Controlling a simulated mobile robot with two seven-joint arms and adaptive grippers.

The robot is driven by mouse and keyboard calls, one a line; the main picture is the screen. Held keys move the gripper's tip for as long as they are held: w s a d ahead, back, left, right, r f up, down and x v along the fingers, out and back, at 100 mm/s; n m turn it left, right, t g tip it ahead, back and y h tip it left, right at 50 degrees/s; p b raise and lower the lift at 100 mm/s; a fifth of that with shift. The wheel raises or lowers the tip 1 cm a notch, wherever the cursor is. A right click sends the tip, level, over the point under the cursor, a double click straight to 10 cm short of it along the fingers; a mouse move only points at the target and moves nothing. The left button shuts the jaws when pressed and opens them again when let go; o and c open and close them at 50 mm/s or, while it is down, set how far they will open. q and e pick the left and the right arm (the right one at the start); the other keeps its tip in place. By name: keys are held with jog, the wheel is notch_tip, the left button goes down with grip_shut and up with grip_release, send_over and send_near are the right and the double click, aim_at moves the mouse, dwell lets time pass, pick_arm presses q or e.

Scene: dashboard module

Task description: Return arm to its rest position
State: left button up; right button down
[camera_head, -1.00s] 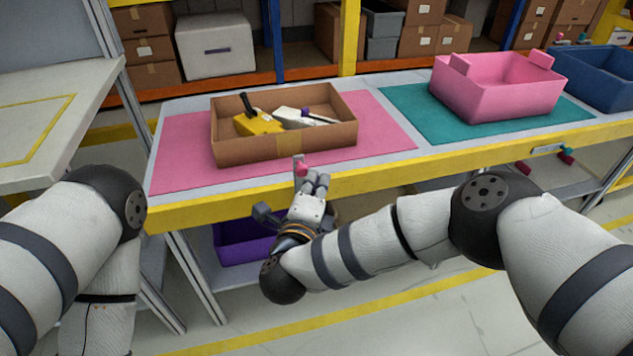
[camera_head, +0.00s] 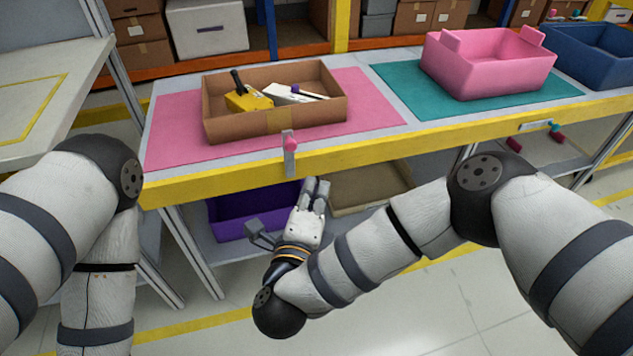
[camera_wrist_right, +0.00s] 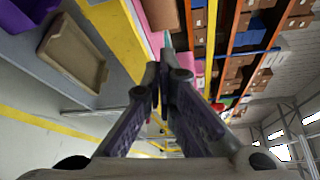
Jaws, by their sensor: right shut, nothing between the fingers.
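My right gripper (camera_head: 315,190) is shut and empty in the head view. My left arm (camera_head: 70,200) is folded at the left of the head view. Its gripper does not show.
A cardboard box (camera_head: 235,126) with a yellow tool (camera_head: 248,100) and a white item stands on a pink mat (camera_head: 375,110). A pink bin (camera_head: 485,72) stands on a teal mat (camera_head: 405,90). A purple bin (camera_head: 230,226) and a beige tray (camera_head: 365,205) sit on the shelf below.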

dwell(0.3)
jog(key=s+d+f+n+g+y+p, duration=0.1)
jog(key=s+d+f+n+g+y, duration=0.25)
jog(key=s+f+n, duration=0.4)
jog(key=s+d+f+n+g+y+p, duration=0.1)
jog(key=s+d+f+n+g+y, duration=0.2)
jog(key=s+f+n+g, duration=0.35)
pick_arm(q)
jog(key=shift+t, duration=0.6)
jog(key=w+r, duration=0.3)
pick_arm(e)
jog(key=s+d+n+g+h, duration=0.1)
jog(key=s+d+n+g, duration=0.1)
jog(key=s+d, duration=0.4)
jog(key=s+d+n+g+h, duration=0.1)
jog(key=s+d+n+g, duration=0.2)
jog(key=s, duration=0.9)
jog(key=s+d+n+g+h, duration=0.2)
jog(key=s+d+g, duration=0.2)
jog(key=s+d, duration=0.5)
jog(key=shift+s+f+n, duration=0.3)
jog(key=shift+s+n, duration=0.05)
jog(key=shift+n, duration=0.05)
